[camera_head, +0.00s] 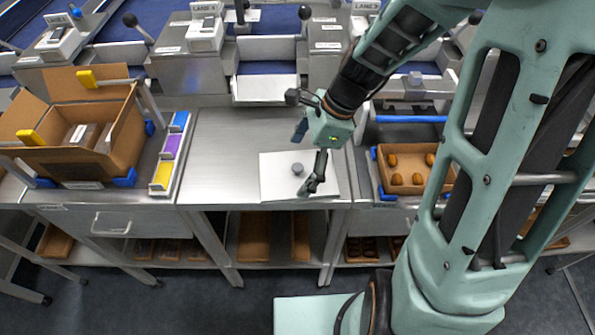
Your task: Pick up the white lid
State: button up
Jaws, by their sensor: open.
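The white lid (275,181) is a flat white square with a grey round knob (297,169) on top. It lies flat on the steel worktop, near the front edge in the middle of the view. My gripper (305,167) is open, with its dark fingers spread close to the knob. The longer visible finger reaches down over the right part of the lid and hides a little of it. I cannot tell whether a finger touches the lid.
An open cardboard box (70,115) with yellow clips stands at the left, beside a rack of coloured cards (168,152). A shallow brown tray (402,189) with several dates sits at the right. Lane machines (265,90) line the back. Steel worktop is bare left of the lid.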

jog(key=shift+a+f, duration=0.2)
jog(key=shift+f, duration=0.3)
jog(key=c, duration=1)
jog(key=shift+s, duration=0.15)
jog(key=c, duration=0.3)
jog(key=shift+d, duration=0.1)
